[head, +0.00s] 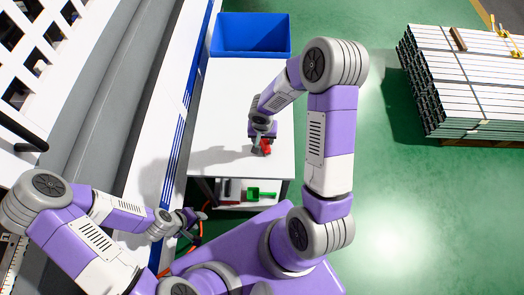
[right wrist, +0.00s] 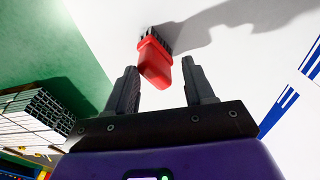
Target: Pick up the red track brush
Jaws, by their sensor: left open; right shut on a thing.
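The red track brush (head: 265,147) is at the front part of the white table (head: 240,90). In the right wrist view the brush (right wrist: 156,62) has a red handle that points toward my gripper and dark bristles at the far end. My right gripper (head: 258,141) is over the table with its fingers on either side of the handle, shut on the brush; it also shows in the right wrist view (right wrist: 160,84). I cannot tell whether the bristles touch the table. My left gripper (head: 196,215) is open and empty, low at the left, away from the brush.
A blue bin (head: 250,36) stands at the table's far end. A green scoop-like item (head: 262,194) lies on a lower shelf. A long machine (head: 120,100) runs along the left. Strapped profiles (head: 465,85) are stacked at right. Green floor is free between.

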